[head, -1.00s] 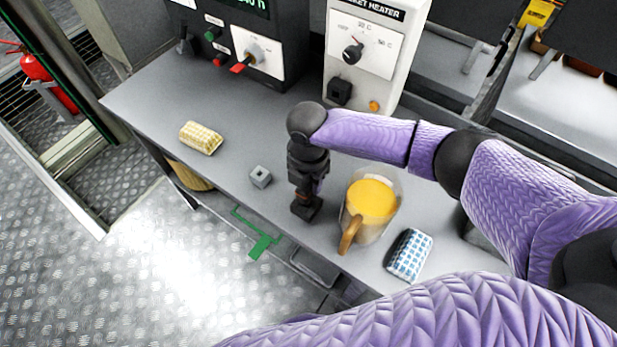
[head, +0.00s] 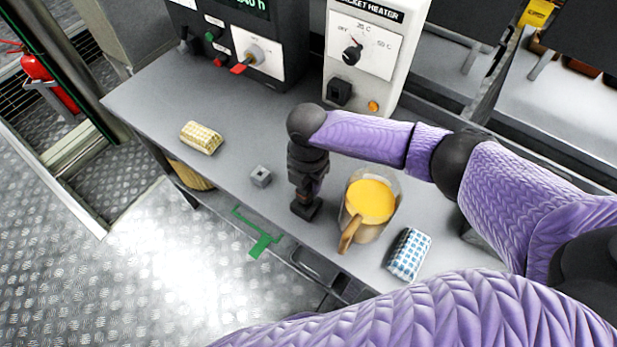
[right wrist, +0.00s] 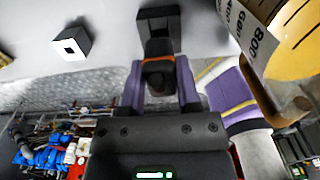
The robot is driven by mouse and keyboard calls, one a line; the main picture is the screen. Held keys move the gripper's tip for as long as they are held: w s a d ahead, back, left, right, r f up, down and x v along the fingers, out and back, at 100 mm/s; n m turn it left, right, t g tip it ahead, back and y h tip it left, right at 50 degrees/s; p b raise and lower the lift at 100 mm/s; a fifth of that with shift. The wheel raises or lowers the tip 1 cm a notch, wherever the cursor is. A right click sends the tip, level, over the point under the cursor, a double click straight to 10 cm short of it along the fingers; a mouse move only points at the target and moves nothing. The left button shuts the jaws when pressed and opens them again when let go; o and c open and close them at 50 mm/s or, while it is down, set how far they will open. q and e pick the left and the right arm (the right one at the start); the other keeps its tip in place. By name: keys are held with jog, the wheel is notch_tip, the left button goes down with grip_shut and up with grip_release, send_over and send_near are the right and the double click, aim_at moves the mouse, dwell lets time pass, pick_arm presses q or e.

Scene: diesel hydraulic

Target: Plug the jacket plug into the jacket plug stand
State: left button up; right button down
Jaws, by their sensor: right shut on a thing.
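The jacket plug (right wrist: 158,72) is a dark piece with an orange ring, held between the fingers of my right gripper (right wrist: 160,88). In the head view my right gripper (head: 306,190) points down over the bench and is shut on it. A black square block (right wrist: 160,25) is at the plug's far end, low over the bench; I cannot tell whether it is part of the plug or touches the bench. A small grey cube with a square opening (head: 260,177), possibly the jacket plug stand, is apart to the left; it also shows in the right wrist view (right wrist: 72,43). My left gripper is out of view.
A jug of orange liquid (head: 371,203) stands close right of my right gripper, with a blue checked bundle (head: 409,254) beyond. A yellow checked bundle (head: 201,138) lies left. The heater panel (head: 362,50) with a black socket (head: 340,92) stands behind. The bench's front edge is near.

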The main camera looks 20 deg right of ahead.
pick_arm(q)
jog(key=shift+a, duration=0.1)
pick_arm(e)
jog(key=shift+f, duration=0.1)
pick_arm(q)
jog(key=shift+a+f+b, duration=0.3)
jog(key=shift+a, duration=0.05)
pick_arm(e)
jog(key=shift+f, duration=0.35)
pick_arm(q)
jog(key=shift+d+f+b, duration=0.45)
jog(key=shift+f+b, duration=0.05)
pick_arm(e)
jog(key=shift+f, duration=0.75)
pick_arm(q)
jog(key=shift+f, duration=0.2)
pick_arm(e)
jog(key=shift+f, duration=0.3)
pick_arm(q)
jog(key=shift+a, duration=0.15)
